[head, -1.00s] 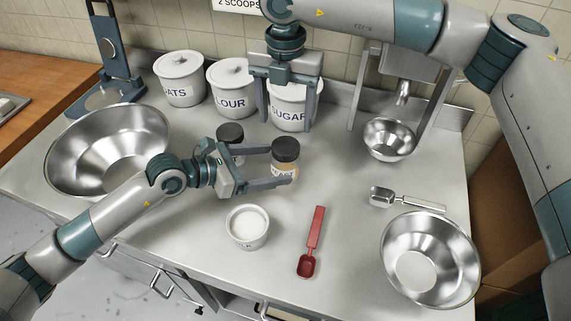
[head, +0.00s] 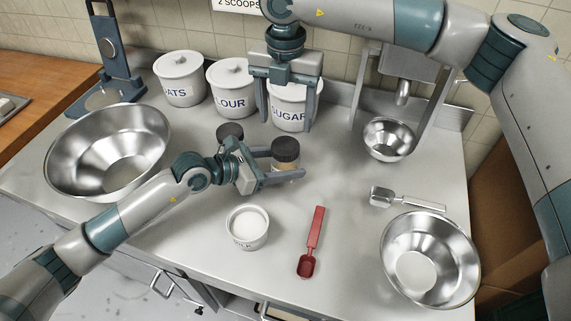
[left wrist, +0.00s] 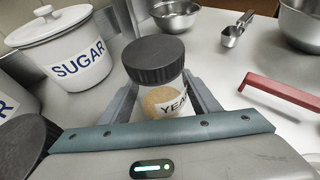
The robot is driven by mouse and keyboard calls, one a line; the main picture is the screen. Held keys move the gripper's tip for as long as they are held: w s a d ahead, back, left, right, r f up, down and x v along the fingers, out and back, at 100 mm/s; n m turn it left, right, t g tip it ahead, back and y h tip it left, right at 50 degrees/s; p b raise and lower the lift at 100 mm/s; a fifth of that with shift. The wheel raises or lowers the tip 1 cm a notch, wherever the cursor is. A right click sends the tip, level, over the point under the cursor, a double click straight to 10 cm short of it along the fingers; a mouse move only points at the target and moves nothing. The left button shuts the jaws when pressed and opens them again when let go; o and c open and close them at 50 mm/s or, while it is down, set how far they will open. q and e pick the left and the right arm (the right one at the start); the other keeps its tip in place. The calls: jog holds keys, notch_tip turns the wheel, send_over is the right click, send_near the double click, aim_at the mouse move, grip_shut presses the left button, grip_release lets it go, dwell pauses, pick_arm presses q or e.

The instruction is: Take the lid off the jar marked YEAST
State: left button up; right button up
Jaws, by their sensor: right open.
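The jar marked YEAST (head: 285,168) stands upright on the steel table with its dark ribbed lid (head: 285,148) on. The left wrist view shows the lid (left wrist: 153,58) and a label reading "YEA" (left wrist: 172,105). My left gripper (head: 287,166) has its two fingers on either side of the jar's body, below the lid. I cannot tell whether the fingers touch the glass. My right gripper (head: 287,124) hangs open and empty in front of the SUGAR canister (head: 291,95).
A second dark-lidded jar (head: 230,132) stands close behind my left gripper, mostly hidden. A white cup (head: 247,242), a red scoop (head: 311,250), a metal scoop (head: 410,200) and steel bowls (head: 60,160) lie around.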

aim_at(286, 146)
pick_arm(q)
grip_shut()
pick_arm(e)
jog(key=shift+m, duration=2.3)
jog(key=shift+f, duration=4)
